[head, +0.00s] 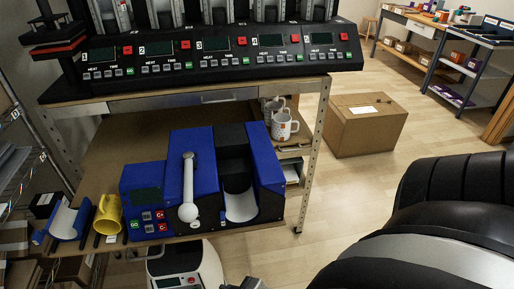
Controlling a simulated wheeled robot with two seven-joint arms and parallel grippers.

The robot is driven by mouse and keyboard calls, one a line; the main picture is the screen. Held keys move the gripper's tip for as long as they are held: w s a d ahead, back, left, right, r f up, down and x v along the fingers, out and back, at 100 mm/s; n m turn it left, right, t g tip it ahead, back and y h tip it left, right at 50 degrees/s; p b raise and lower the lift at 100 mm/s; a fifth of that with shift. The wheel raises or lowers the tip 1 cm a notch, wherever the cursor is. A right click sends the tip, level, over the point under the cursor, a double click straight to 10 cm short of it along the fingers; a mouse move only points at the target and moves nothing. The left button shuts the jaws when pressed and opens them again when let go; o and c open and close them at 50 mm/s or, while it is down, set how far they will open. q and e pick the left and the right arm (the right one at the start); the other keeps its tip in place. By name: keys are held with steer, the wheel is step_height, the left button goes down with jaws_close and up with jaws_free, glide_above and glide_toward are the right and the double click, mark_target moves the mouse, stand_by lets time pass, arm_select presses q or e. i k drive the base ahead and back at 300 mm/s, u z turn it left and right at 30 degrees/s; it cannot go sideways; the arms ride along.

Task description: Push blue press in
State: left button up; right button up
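The blue press (205,155) sits on the lower shelf of the workbench. It has a control box with a dark display and red and green buttons on its left. A white lever with a round knob (188,212) stands at its front. To the right of the lever is an open curved cradle with a pale lining (240,205), and no mug shows in it. Neither of my grippers can be made out. A large black and silver arm link of mine fills the lower right, well apart from the press. A small grey part at the bottom edge is too cut off to identify.
A yellow mug (108,214) and a blue curved piece (67,222) lie left of the press. White mugs (284,126) stand behind it at the right. A black multi-station press (210,55) is above. A cardboard box (366,125) stands on open floor at right.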

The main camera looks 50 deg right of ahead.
mark_target(231, 154)
steer(key=z, duration=0.7)
steer(key=i, duration=0.5)
steer(key=u, duration=0.35)
steer(key=k, duration=1.5)
steer(key=z, duration=0.2)
steer(key=i, duration=1.45)
steer(key=u, duration=0.05)
